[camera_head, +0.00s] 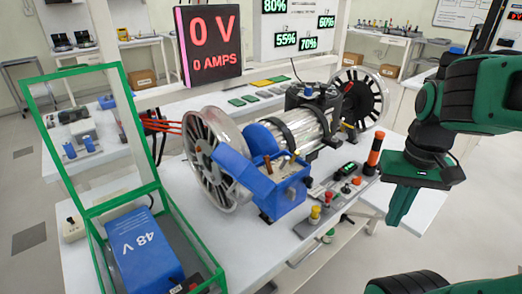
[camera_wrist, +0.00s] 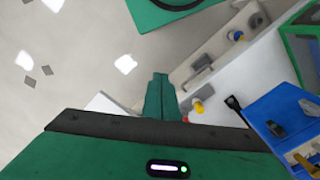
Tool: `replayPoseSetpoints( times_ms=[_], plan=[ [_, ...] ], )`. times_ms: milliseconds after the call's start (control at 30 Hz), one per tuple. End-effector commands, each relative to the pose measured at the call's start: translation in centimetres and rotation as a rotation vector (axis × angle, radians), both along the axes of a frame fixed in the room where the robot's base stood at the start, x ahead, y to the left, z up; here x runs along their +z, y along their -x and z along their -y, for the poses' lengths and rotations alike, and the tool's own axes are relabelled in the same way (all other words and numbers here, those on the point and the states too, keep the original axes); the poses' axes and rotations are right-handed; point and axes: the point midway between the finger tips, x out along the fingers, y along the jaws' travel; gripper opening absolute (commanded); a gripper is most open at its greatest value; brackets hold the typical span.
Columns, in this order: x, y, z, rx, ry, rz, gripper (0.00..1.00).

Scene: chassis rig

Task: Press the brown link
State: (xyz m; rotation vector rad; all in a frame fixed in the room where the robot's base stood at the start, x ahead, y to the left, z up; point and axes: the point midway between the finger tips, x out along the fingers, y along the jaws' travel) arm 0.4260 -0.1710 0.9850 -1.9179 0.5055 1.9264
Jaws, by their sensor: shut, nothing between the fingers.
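A small brown link (camera_head: 268,164) stands on top of the blue housing (camera_head: 285,191) at the middle of the bench, in front of the silver motor. Another copper-coloured piece (camera_head: 293,160) stands beside it; I cannot tell for sure which one the task names. In the wrist view the blue housing (camera_wrist: 268,112) is at the right edge, with an orange-brown piece (camera_wrist: 303,165) on it, partly cut off. My green gripper (camera_head: 398,219) points down to the right of the bench, well apart from the housing. Its fingers (camera_wrist: 160,80) are together and empty.
An orange-and-black signal post (camera_head: 374,152) and a strip of coloured buttons (camera_head: 328,197) lie between my gripper and the housing. Spoked wheels (camera_head: 213,160) flank the motor. A green open-lidded frame holds a blue 48 V battery (camera_head: 142,249) at the left.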

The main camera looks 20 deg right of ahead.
Motion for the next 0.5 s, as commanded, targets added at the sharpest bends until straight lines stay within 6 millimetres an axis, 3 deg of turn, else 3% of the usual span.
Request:
replayPoseSetpoints(
  times_ms=[133, 267, 500],
  plan=[
    [2.9, -4.5, -1.2, 0.112, -0.002, -0.01, 0.0],
    [6.3, -9.4, -3.7, 0.249, -0.005, -0.022, 0.0],
    [12.1, -17.4, -11.3, 0.521, -0.008, -0.048, 0.0]
  ],
)
